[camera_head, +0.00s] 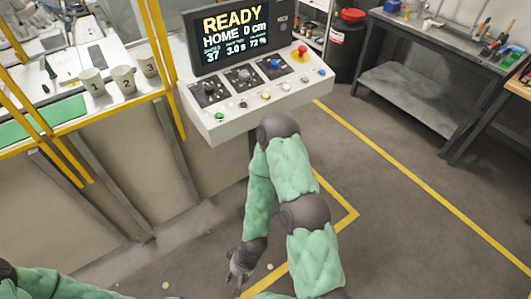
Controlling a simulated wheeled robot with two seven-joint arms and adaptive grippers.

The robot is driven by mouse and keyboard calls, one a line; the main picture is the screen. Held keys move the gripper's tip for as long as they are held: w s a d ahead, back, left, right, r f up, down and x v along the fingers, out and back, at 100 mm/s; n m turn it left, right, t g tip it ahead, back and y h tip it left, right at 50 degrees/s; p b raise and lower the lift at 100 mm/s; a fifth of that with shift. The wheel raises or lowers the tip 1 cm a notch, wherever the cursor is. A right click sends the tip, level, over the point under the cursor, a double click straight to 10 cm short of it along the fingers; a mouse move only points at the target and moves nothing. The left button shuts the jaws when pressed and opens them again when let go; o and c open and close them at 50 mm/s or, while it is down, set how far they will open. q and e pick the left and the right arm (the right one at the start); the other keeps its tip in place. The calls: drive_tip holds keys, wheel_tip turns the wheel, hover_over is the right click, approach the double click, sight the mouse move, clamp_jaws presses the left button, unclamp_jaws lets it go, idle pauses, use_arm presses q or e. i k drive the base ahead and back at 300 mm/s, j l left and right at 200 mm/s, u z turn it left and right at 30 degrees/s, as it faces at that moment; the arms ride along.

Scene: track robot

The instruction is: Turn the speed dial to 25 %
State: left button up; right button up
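The control console (256,105) has three black dial panels in a row: the left dial (209,89), the middle dial (243,75) and the right dial (273,64). Their labels are too small to read, so I cannot tell which is the speed dial. The screen (231,36) reads READY, HOME 0 cm, and below 37, 3.0 s and 72 %. My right gripper (236,277) hangs low over the floor, below and in front of the console, apart from it. Its finger opening is unclear. My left arm shows only at the bottom left; its gripper is out of view.
The console's front carries a green button (219,116), other buttons and a red emergency stop (299,54). Yellow rails and numbered cups (122,82) stand at left. A metal workbench (440,38) is at right. Floor between is clear.

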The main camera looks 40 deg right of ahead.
sight(274, 64)
drive_tip(key=z, duration=1.3)
drive_tip(key=i+l+u, duration=0.1)
drive_tip(key=u, duration=0.25)
drive_tip(key=i+l+u, duration=0.1)
drive_tip(key=l+u, duration=0.25)
